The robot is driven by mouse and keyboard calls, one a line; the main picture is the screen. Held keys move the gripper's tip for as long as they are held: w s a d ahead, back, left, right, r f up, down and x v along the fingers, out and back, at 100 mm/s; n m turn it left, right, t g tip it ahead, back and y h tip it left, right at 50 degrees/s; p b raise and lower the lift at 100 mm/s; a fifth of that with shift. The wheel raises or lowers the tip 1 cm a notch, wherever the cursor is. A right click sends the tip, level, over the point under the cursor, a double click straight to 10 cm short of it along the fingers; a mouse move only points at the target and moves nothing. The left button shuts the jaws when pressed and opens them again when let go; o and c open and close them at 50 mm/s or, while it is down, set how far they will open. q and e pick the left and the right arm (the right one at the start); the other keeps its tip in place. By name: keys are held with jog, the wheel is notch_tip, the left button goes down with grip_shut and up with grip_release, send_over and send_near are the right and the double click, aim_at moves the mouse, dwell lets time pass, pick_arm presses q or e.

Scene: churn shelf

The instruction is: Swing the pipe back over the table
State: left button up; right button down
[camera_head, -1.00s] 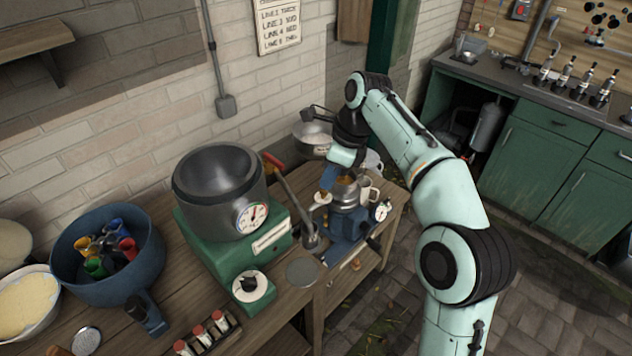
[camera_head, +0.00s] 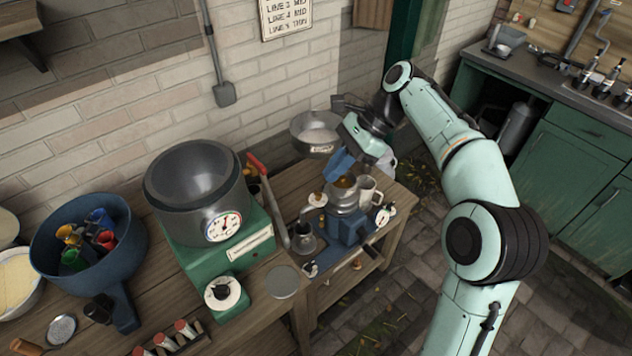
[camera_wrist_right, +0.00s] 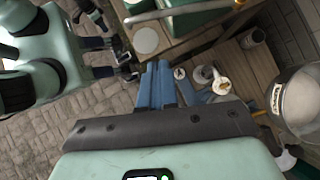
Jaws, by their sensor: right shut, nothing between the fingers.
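A grey metal pipe with a red end (camera_head: 257,164) slants down beside the green machine, over the table (camera_head: 285,187). A pale metal bar (camera_wrist_right: 185,9), likely the same pipe, crosses the top of the right wrist view. My right gripper (camera_head: 338,167) is shut and empty. Its blue fingers (camera_wrist_right: 160,84) hang just above the metal pot on the blue stand, to the right of the pipe and apart from it. My left gripper does not show in the head view.
The green machine (camera_head: 232,250) with a steel drum and dial stands left of the pipe. A bowl (camera_head: 314,130) is behind, near the brick wall. Open floor lies to the right.

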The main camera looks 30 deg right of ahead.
aim_at(280, 217)
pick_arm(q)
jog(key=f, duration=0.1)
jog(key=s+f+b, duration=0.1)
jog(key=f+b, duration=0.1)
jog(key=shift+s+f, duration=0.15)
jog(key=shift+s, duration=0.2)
pick_arm(e)
jog(key=a+r+x, duration=0.1)
jog(key=a+x, duration=0.1)
jog(key=x, duration=1)
jog(key=shift+w+r, duration=0.2)
jog(key=shift+a, duration=0.1)
jog(key=shift+a+r+m, duration=0.1)
jog(key=shift+a+m, duration=0.3)
jog(key=shift+a, duration=0.2)
jog(key=shift+a+r+t+p, duration=0.1)
jog(key=shift+a+t+p, duration=0.25)
jog(key=shift+p, duration=0.15)
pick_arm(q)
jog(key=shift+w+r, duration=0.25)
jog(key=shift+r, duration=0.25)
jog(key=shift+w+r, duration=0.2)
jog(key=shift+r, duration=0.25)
pick_arm(e)
jog(key=shift+w+a+f, duration=0.1)
jog(key=shift+a+f, duration=0.1)
jog(key=shift+f, duration=0.05)
